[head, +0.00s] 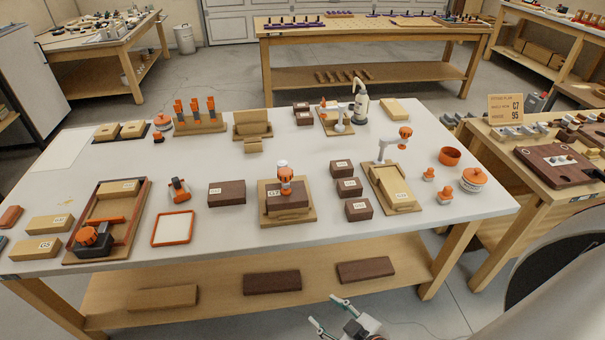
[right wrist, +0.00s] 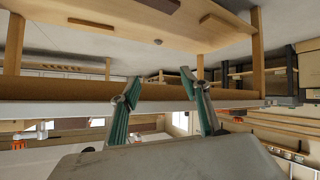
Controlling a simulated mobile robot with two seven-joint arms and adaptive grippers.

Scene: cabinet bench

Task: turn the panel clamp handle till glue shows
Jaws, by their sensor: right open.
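A long dark-edged tray (head: 70,256) lies at the left of the white bench and holds tan panels. A black clamp with an orange handle (head: 88,236) sits at its near end, and an orange bar crosses the tray. A second orange-topped clamp (head: 285,181) stands over a dark brown block on a wooden base at the bench's middle. I cannot tell which is the panel clamp, and no glue is discernible at this size. My right gripper (head: 328,313) is open and empty, low in front of the bench, away from both. It also shows in the right wrist view (right wrist: 160,85). My left gripper is not in view.
An orange-rimmed white tray (head: 172,229), a dark block (head: 227,193) and several small brown blocks stand around the middle clamp. A white-armed fixture (head: 393,146) is to the right. The lower shelf (head: 220,297) holds boards. The bench's near edge lies between my gripper and the worktop.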

